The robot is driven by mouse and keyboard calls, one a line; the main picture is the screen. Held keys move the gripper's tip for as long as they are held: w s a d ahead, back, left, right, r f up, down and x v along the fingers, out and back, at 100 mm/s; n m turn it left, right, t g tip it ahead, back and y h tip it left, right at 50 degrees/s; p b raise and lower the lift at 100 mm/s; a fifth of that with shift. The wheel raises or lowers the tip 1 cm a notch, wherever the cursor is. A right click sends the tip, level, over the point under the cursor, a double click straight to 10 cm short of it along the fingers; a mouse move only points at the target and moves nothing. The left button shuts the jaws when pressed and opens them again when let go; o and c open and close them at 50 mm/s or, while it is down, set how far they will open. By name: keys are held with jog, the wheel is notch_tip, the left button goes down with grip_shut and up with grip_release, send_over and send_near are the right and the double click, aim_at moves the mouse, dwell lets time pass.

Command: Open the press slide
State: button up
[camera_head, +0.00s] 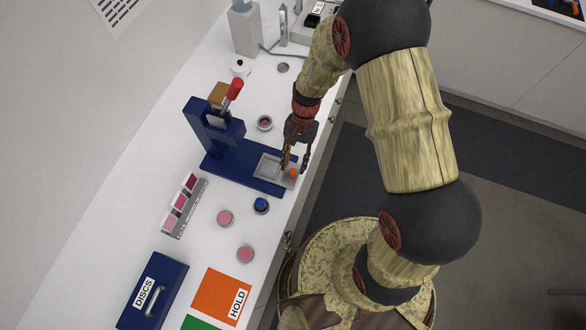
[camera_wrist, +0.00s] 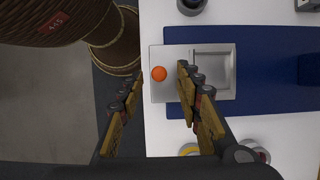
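The blue press (camera_head: 212,130) stands on the white counter with a red-tipped lever (camera_head: 234,88). Its grey slide (camera_head: 268,166) lies at the front end of the blue base; in the wrist view, a flat plate (camera_wrist: 170,92) reaches past the base's edge, beside a square recess (camera_wrist: 213,72). An orange knob (camera_wrist: 158,73) sits on the plate; it also shows in the head view (camera_head: 293,173). My gripper (camera_head: 295,167) is open above the plate. In the wrist view its fingertips (camera_wrist: 158,80) are on either side of the knob, with gaps to it. Contact is not visible.
A blue-lidded jar (camera_head: 261,205), pink jars (camera_head: 225,218) and an open jar (camera_head: 265,123) stand near the press. A swatch rack (camera_head: 184,205), the DISCS box (camera_head: 153,290) and the orange HOLD mat (camera_head: 222,296) lie at lower left. The counter's edge is close to the slide.

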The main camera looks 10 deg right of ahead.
jog(key=v, duration=0.8)
jog(key=shift+w+d+r, duration=0.1)
jog(key=shift+r, duration=0.05)
jog(key=s+d+r+n+t+h+b, duration=0.1)
jog(key=s+d+r+n+t+b, duration=0.2)
jog(key=s+r+b, duration=0.3)
jog(key=s+d+r+n+t+h+b, duration=0.1)
jog(key=s+d+r+n+t+b, duration=0.2)
jog(key=s+d+r+t+b, duration=0.3)
jog(key=s+r+b, duration=0.1)
jog(key=b, duration=0.3)
jog(key=shift+s+d+b, duration=0.15)
jog(key=shift+s+b, duration=0.15)
jog(key=shift+s, duration=0.05)
